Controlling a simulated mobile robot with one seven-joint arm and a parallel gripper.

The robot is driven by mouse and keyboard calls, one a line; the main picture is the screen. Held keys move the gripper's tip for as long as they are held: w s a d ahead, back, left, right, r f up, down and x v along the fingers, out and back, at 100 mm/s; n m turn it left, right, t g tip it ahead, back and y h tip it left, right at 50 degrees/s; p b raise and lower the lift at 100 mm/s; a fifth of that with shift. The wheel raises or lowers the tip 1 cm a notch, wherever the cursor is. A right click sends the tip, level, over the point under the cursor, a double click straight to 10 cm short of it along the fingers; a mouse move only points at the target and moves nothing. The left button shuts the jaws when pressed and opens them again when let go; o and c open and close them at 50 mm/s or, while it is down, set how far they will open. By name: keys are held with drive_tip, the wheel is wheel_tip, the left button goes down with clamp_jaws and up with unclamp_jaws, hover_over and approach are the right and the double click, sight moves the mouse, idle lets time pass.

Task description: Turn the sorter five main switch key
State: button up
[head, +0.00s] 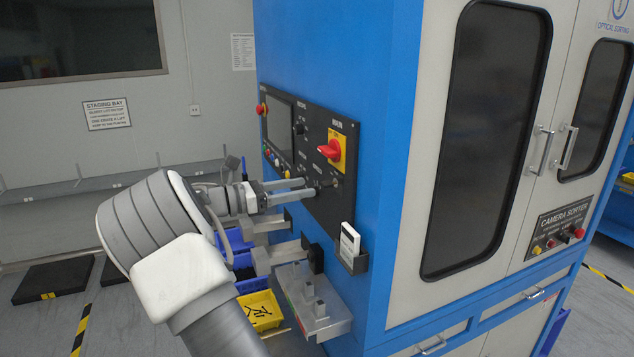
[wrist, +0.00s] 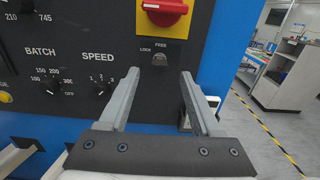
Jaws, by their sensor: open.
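The black control panel (head: 345,205) is on the blue side of the sorter. It carries a red rotary switch on a yellow plate (head: 336,149), whose lower part shows at the top of the wrist view (wrist: 165,12). Below it is a small grey key switch (wrist: 160,58) marked LOCK and FREE; it is tiny in the head view (head: 335,182). My gripper (head: 309,188) is open and empty in front of the panel. In the wrist view its two fingertips (wrist: 159,74) stand left and right of the key, slightly below it. Contact with the key cannot be told.
BATCH (wrist: 53,86) and SPEED (wrist: 101,87) knobs sit left of the fingers. A holder with a white booklet (head: 350,243) sticks out at the panel's lower right corner. A grey shelf (head: 320,325) and a yellow bin (head: 262,308) lie below my arm.

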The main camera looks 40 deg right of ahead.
sight(322, 184)
drive_tip(key=x, duration=0.5)
drive_tip(key=shift+p, duration=0.3)
clamp_jaws()
